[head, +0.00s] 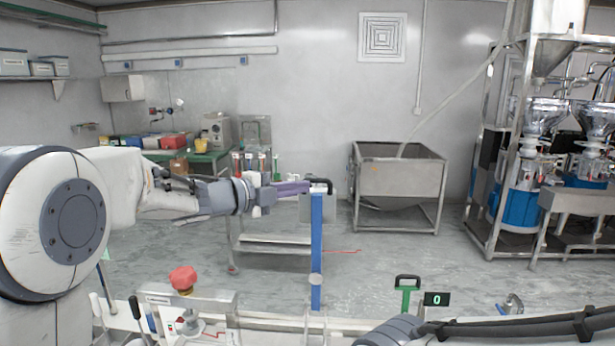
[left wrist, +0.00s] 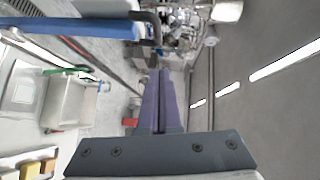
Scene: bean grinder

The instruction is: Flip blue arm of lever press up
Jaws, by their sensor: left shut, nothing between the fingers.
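The blue arm of the lever press (head: 316,240) stands upright in the middle of the head view, with a black handle (head: 321,184) at its top. My left gripper (head: 306,187) is shut and empty, its purple fingers beside the top of the blue arm, at handle height. I cannot tell whether they touch it. In the left wrist view the shut fingers (left wrist: 155,95) point away, and the blue arm (left wrist: 75,28) and its black handle (left wrist: 152,25) lie to the upper left. The right gripper does not show.
A green lever (head: 406,298) with a black handle stands to the right, beside a display (head: 437,299) reading 0. A red knob (head: 183,278) is on the front left panel. A metal bin (head: 399,180) and grinder machines (head: 525,190) stand farther back.

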